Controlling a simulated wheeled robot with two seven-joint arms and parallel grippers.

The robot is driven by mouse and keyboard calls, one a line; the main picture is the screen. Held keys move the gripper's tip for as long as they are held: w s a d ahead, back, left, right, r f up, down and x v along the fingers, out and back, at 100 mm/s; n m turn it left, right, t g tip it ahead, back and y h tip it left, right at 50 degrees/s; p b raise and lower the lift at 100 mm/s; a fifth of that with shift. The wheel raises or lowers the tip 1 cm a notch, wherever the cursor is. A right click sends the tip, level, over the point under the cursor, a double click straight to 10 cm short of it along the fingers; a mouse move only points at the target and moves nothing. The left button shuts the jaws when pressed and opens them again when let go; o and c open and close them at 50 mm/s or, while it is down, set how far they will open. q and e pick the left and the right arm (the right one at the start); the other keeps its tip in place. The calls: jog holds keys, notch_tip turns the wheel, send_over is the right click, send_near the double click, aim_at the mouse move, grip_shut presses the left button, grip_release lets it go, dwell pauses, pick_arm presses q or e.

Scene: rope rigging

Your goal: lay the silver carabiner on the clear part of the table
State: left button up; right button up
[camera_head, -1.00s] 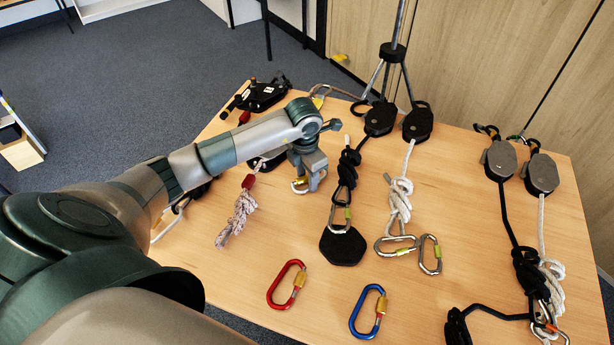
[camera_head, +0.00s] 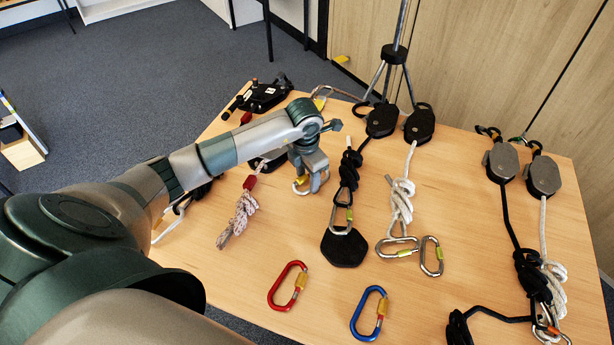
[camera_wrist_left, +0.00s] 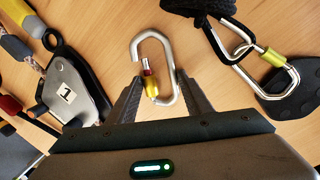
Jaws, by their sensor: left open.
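A silver carabiner with a gold sleeve and a red band (camera_wrist_left: 168,62) lies on the bare wood in the left wrist view. Its near end is between my left gripper's two fingers (camera_wrist_left: 158,90), which stand apart on either side of it. In the head view my left gripper (camera_head: 311,183) points down at the table, and part of the carabiner (camera_head: 299,187) shows at its left side; the rest is hidden. The table (camera_head: 240,285) is bare at its front left. My right gripper is not in view.
Right of the gripper, a black rope with a carabiner (camera_head: 341,217) ends at a black plate (camera_head: 343,249). A loose silver carabiner (camera_head: 439,257) lies beside the white rope (camera_head: 401,200). Red (camera_head: 273,293) and blue (camera_head: 357,318) carabiners lie in front. A pale rope (camera_head: 238,218) lies left.

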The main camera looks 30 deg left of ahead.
aim_at(307, 190)
pick_arm(q)
jog(key=shift+s+d+f, duration=0.35)
jog(key=shift+f, duration=0.1)
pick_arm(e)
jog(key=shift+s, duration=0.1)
pick_arm(q)
jog(key=shift+r+p, duration=0.15)
jog(key=shift+p, duration=0.15)
notch_tip(307, 190, up, 2)
jog(key=shift+w+r, duration=0.1)
jog(key=shift+w, duration=0.05)
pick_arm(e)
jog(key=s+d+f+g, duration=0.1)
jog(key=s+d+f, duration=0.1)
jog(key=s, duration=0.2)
pick_arm(q)
notch_tip(307, 190, up, 4)
jog(key=shift+d+f+b, duration=0.1)
jog(key=shift+f+b, duration=0.1)
jog(key=shift+b, duration=0.2)
notch_tip(307, 190, up, 7)
jog(key=s+b, duration=0.1)
jog(key=shift+r, duration=0.2)
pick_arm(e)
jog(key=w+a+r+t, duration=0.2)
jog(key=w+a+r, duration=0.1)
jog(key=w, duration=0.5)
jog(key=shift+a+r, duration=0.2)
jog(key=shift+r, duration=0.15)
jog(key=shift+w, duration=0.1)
